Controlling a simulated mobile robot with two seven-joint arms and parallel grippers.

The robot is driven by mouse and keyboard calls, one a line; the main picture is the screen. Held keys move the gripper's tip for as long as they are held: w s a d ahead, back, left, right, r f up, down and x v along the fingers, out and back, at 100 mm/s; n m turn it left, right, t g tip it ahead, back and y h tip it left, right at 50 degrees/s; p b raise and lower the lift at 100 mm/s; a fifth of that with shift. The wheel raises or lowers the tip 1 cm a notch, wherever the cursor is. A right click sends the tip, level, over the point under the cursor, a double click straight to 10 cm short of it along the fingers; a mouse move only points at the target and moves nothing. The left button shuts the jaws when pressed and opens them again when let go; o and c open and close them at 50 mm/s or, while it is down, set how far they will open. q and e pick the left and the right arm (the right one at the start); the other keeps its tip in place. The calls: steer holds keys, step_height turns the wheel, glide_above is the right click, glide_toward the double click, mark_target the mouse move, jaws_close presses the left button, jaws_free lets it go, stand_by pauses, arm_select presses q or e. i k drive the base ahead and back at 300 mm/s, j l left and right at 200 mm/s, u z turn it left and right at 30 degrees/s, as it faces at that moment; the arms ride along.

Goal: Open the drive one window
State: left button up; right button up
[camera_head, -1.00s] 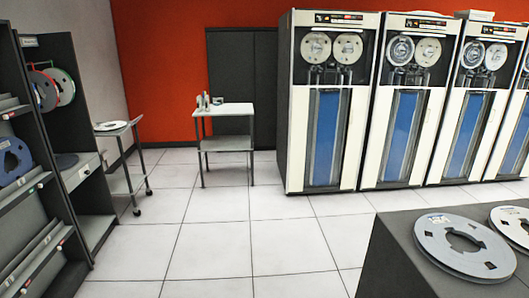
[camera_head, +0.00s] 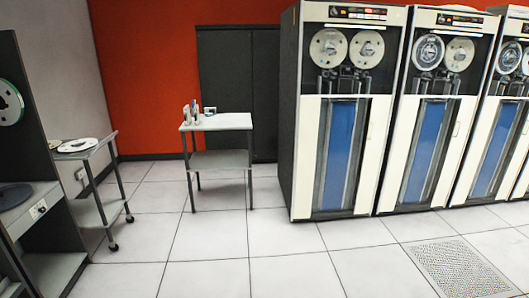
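Several tall white tape drives stand in a row at the right of the head view. The leftmost drive (camera_head: 342,110) is the nearest to the room's middle. It has two pale tape reels at the top behind its window (camera_head: 347,50), with a small lit panel above. A blue strip runs down its lower front. I cannot tell from here whether the window is open or shut. The second drive (camera_head: 436,110) stands close beside it on the right. Neither of my grippers shows in the head view.
A small white-topped table (camera_head: 218,122) with a few small items stands left of the drives. A wheeled cart (camera_head: 100,150) holding a pale reel and a dark shelf unit (camera_head: 55,235) stand at the left. The tiled floor (camera_head: 225,250) in front is clear, with a perforated tile (camera_head: 460,268) at right.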

mark_target(326, 25)
steer(key=i+z, duration=0.2)
steer(key=i, duration=0.5)
steer(key=i+j+z, duration=0.2)
steer(key=i, duration=0.55)
steer(key=i+l+z, duration=0.2)
steer(key=i+z, duration=0.15)
steer(key=i, duration=0.2)
steer(key=i+z, duration=0.3)
steer(key=i, duration=0.25)
steer(key=i+j+z, duration=0.1)
steer(key=i+z, duration=0.25)
steer(key=i, duration=0.2)
